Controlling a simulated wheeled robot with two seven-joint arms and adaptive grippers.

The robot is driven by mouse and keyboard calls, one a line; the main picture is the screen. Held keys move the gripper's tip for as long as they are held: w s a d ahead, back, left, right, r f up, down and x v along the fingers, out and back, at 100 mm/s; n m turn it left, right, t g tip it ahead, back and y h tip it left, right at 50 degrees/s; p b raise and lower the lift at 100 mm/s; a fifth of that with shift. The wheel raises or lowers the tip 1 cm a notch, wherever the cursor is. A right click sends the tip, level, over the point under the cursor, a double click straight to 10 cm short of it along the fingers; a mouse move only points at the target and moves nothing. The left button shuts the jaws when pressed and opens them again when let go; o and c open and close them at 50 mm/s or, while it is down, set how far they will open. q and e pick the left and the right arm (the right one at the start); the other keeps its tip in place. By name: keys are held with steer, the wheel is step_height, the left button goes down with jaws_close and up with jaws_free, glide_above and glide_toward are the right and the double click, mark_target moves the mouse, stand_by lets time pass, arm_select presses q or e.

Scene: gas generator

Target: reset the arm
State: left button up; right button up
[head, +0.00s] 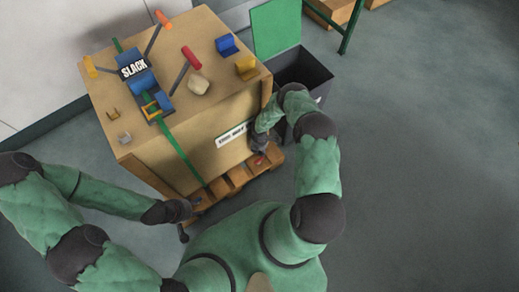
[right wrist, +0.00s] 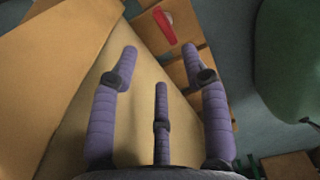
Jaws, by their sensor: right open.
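My right gripper (head: 259,143) is beside the front right side of the large cardboard box (head: 168,165), above the wooden pallet. In the right wrist view its fingers (right wrist: 161,62) are spread with nothing between them. My left gripper (head: 180,216) is low at the front left of the pallet, near the lower end of the green strap (head: 180,151); its fingers are too small and dark to read. The strap crosses the box top through a blue ratchet (head: 145,88) marked SLACK. A red piece (right wrist: 165,26) lies on the pallet (right wrist: 186,60) ahead of my right fingers.
A dark open bin (head: 312,72) stands behind my right arm, with a green panel (head: 276,27) behind it. Blue (head: 227,45) and yellow (head: 247,68) pieces and a beige lump (head: 198,84) sit on the box. The floor at the right is clear.

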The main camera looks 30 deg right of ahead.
steer(key=shift+r, duration=0.1)
stand_by(0.6)
steer(key=s+a+r+m+y+p, duration=0.2)
steer(key=s+a+r+m, duration=0.1)
steer(key=a+r+m, duration=0.3)
steer(key=s+a+r+m+y+p, duration=0.2)
steer(key=s+a+r+m, duration=0.2)
steer(key=a+r, duration=0.5)
steer(key=s+a+r+m+p, duration=0.3)
steer(key=s+r+m, duration=0.8)
steer(key=r, duration=0.4)
steer(key=shift+a+r, duration=0.4)
steer(key=shift+a, duration=0.25)
